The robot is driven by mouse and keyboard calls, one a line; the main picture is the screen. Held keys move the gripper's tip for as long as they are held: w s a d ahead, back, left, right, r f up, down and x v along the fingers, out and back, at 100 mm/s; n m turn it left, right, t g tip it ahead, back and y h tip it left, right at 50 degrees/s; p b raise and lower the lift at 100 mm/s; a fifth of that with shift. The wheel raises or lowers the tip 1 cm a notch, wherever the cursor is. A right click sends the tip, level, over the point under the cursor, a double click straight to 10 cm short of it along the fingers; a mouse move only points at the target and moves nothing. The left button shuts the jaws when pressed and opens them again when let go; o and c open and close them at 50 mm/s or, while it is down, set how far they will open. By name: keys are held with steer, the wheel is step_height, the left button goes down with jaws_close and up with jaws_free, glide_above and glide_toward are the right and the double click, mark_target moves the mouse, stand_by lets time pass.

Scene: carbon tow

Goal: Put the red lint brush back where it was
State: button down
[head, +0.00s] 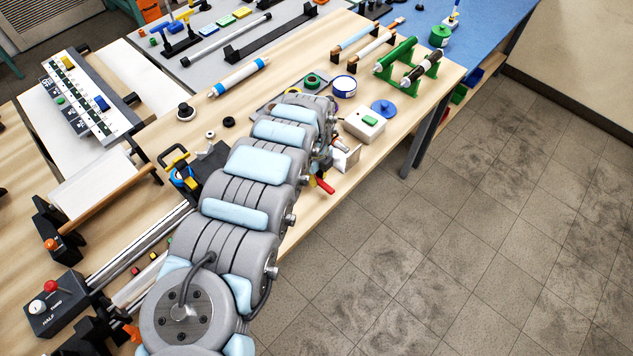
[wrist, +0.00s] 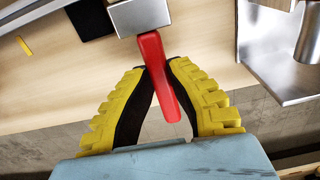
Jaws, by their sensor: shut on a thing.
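The red lint brush (wrist: 158,68) is between the yellow ridged fingers of my gripper (wrist: 152,80) in the wrist view. My gripper is shut on its red handle, with black pads on both sides. The handle's upper end meets a silver block (wrist: 138,16); I cannot tell if that block is part of the brush or a holder. In the head view, a red piece of the brush (head: 324,186) shows at the bench's front edge, beside my arm.
A bent metal plate (wrist: 268,50) stands to the right in the wrist view. In the head view, a white box with a green button (head: 364,125) and a blue disc (head: 384,108) lie nearby. Green stands (head: 398,57) hold a roll farther back. Open floor lies beyond the bench edge.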

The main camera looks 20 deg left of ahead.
mark_target(316, 187)
steer(key=shift+f, duration=1.6)
steer(key=shift+f, duration=0.15)
steer(key=c, duration=1.2)
jaws_free()
steer(key=shift+o, duration=0.2)
steer(key=shift+a+r+p, duration=0.1)
steer(key=shift+r+p, duration=0.45)
steer(key=shift+r, duration=5.6)
